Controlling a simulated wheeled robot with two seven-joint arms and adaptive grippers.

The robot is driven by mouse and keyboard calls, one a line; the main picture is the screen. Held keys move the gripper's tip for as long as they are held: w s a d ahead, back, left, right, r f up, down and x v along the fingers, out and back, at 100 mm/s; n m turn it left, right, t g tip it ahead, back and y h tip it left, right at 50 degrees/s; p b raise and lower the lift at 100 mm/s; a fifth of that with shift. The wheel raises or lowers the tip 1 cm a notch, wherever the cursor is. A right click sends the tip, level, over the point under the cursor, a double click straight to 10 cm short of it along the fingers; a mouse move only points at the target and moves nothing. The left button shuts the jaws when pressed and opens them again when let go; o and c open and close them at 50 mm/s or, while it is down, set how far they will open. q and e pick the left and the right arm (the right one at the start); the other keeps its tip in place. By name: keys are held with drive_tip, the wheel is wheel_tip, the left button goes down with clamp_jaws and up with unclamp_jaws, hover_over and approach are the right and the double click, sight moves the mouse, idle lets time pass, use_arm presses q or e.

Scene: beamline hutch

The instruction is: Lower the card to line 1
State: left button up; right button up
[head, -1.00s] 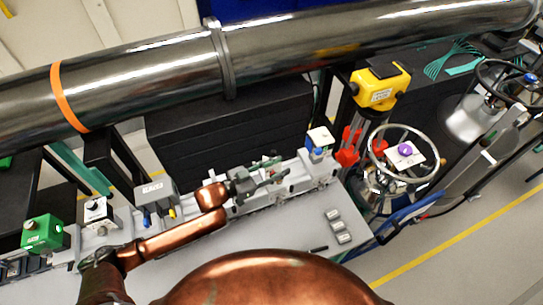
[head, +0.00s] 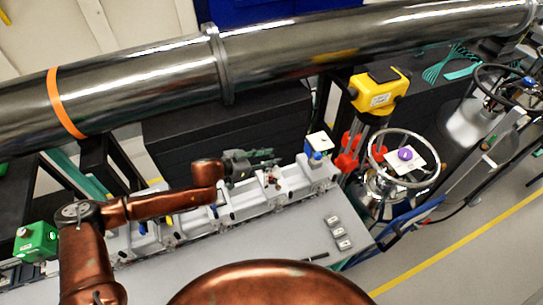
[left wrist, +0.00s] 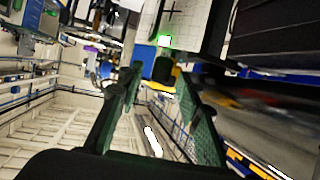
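My left gripper (head: 275,158) is above the rail's far edge in the head view, short of the blue and white unit (head: 319,143). In the left wrist view its two green fingers (left wrist: 160,80) are apart with nothing clearly held. Beyond the fingertips is a dark knob (left wrist: 163,68), with a lit green square (left wrist: 165,41) above it. A white face with a black cross (left wrist: 190,20) is at the top of that view. I cannot tell which piece is the card, and no line numbers are readable. My right gripper is out of view.
A large steel pipe (head: 140,90) crosses behind the bench. A green box (head: 37,241) stands at the left end of the rail. A yellow unit (head: 379,90) and a handwheel (head: 404,136) stand at the right. The light bench top (head: 285,236) has small grey blocks (head: 338,232).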

use_arm(q)
drive_tip(key=shift+w+d+f, duration=0.25)
drive_tip(key=shift+w+d, duration=0.1)
drive_tip(key=shift+d, duration=0.2)
drive_tip(key=shift+c, duration=0.7)
clamp_jaws()
drive_tip(key=shift+f, duration=0.1)
